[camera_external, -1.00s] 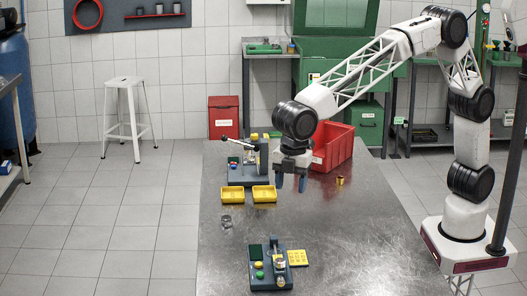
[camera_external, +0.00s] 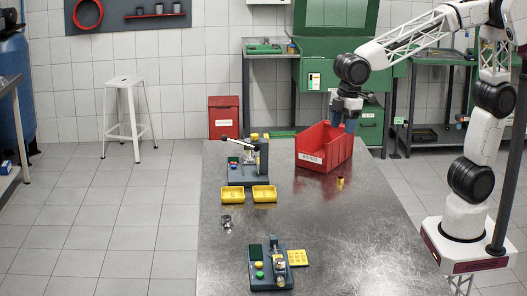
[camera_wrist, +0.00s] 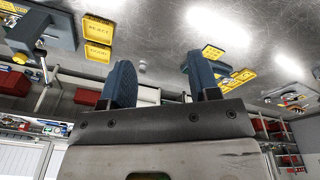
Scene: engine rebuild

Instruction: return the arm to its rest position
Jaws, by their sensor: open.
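My gripper (camera_external: 345,122) is raised behind the metal table, at the right end of the red bin (camera_external: 324,150); its lower end overlaps the bin in the external view. In the wrist view its two blue fingers (camera_wrist: 161,84) stand wide apart with nothing between them. My arm reaches from its base at the right of the table up and over to the left. How far the fingers are above the bin I cannot tell.
The metal table (camera_external: 230,262) carries a press-like fixture (camera_external: 241,172), two yellow trays (camera_external: 249,194), a brass part (camera_external: 340,183), a small metal part (camera_external: 226,222) and a fixture with coloured buttons (camera_external: 268,268). A green machine (camera_external: 318,75) stands behind. The table's right side is clear.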

